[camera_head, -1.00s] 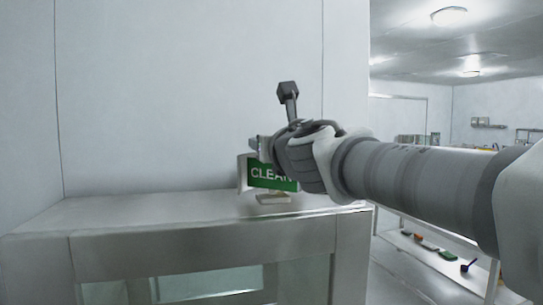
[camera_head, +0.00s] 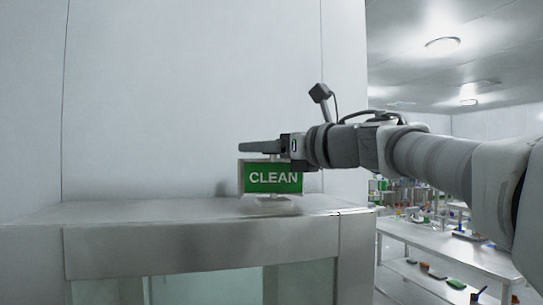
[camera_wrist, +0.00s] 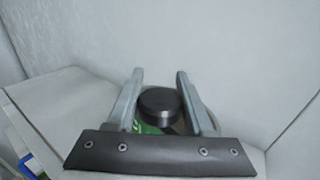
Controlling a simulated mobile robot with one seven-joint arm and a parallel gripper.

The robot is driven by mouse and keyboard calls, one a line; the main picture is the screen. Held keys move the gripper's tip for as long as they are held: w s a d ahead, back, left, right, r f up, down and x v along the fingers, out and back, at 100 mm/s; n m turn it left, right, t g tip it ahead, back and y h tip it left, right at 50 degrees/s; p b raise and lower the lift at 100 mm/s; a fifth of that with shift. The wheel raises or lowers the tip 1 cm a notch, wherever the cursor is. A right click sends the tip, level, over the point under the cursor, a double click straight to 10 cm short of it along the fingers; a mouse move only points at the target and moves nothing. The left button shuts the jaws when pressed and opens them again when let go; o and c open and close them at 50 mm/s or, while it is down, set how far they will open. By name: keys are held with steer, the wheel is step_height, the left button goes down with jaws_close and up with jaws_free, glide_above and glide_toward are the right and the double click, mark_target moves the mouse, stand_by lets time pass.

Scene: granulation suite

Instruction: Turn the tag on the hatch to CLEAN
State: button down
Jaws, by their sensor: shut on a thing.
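The tag (camera_head: 272,190) is a green sign with white letters reading CLEAN, on a small pale base on top of the hatch (camera_head: 150,235). Its CLEAN face is nearly square to the head camera. My gripper (camera_head: 258,148) comes in level from the right at the tag's top edge. In the wrist view its two fingers (camera_wrist: 163,98) stand either side of a dark round knob (camera_wrist: 160,102) above the tag and are shut on it. A strip of the green tag (camera_wrist: 146,129) shows below the knob, mostly hidden by the gripper's dark bar.
A pale wall (camera_head: 190,90) rises close behind the tag. The hatch top is bare to the left. At right, a steel bench (camera_head: 450,245) holds several small items, with more on its lower shelf.

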steer(key=shift+s+a+r+n+g+y, duration=0.1)
steer(key=shift+s+n+g+y, duration=0.05)
steer(key=shift+n+g+y, duration=0.65)
steer(key=shift+s+a+n+g+y, duration=0.1)
steer(key=shift+n+g+y, duration=0.45)
steer(key=shift+g, duration=0.35)
steer(key=shift+s, duration=0.1)
steer(key=shift+c, duration=1.4)
jaws_free()
steer(key=b+v, duration=0.1)
steer(key=v, duration=1.6)
steer(key=shift+d, duration=0.2)
steer(key=shift+r, duration=0.1)
